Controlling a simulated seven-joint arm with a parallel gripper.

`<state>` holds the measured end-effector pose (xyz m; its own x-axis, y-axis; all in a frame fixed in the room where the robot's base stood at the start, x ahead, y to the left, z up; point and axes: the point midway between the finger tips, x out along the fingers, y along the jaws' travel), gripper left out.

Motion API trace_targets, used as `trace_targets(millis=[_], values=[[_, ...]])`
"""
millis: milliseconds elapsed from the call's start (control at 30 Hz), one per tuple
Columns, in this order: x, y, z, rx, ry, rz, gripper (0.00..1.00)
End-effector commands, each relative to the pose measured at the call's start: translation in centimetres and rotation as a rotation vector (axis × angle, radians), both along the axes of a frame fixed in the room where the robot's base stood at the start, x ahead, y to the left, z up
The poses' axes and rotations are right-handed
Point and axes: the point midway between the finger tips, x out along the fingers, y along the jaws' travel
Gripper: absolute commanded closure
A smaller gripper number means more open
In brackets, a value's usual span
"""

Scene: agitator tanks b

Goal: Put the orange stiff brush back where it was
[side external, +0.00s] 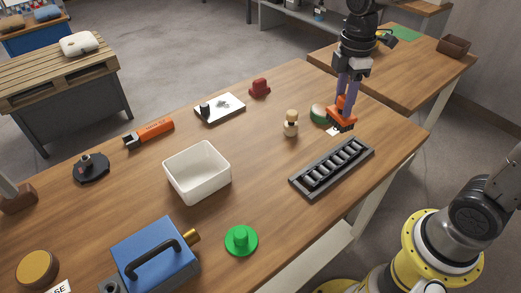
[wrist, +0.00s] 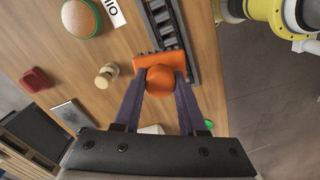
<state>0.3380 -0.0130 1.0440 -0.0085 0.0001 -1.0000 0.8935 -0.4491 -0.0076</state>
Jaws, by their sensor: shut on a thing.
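The orange stiff brush (side external: 343,114) has an orange block and a rounded knob, with a dark underside in the side view. My gripper (side external: 347,97) points down and is shut on its knob; the purple fingers also show either side of the knob in the wrist view (wrist: 160,80). The brush (wrist: 152,62) is low over the table near its right back part, just beyond the dark slotted tray (side external: 317,187). I cannot tell whether it touches the table. A white label card (side external: 332,132) lies beside it, partly hidden in the side view; its print shows in the wrist view (wrist: 114,12).
A round green-rimmed piece (side external: 318,113) and a small wooden peg figure (side external: 291,123) stand left of the brush. A red block (side external: 260,88), white bin (side external: 197,172), green knobbed disc (side external: 241,240) and blue toolbox (side external: 155,255) are farther off.

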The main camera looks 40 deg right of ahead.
Motion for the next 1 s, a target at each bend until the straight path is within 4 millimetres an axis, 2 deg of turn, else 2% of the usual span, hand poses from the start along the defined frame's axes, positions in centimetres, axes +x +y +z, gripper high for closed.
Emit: trace_targets(millis=[33,100,200,300,467,567,933,1000], values=[[0.4,1.8,0.3,0.0,-0.003,0.022,1.0],[0.8,4.0,0.7,0.0,-0.005,0.049,1.0],[1.1,6.8,0.9,0.0,-0.009,0.106,1.0],[1.0,8.7,1.0,0.001,-0.012,0.16,1.0],[1.1,10.1,0.7,0.001,-0.009,0.199,1.0],[2.3,10.6,0.1,0.0,-0.007,0.204,1.0],[10.0,12.4,-3.7,0.0,-0.006,0.203,1.0],[10.9,12.7,-5.1,0.0,-0.004,0.203,1.0]])
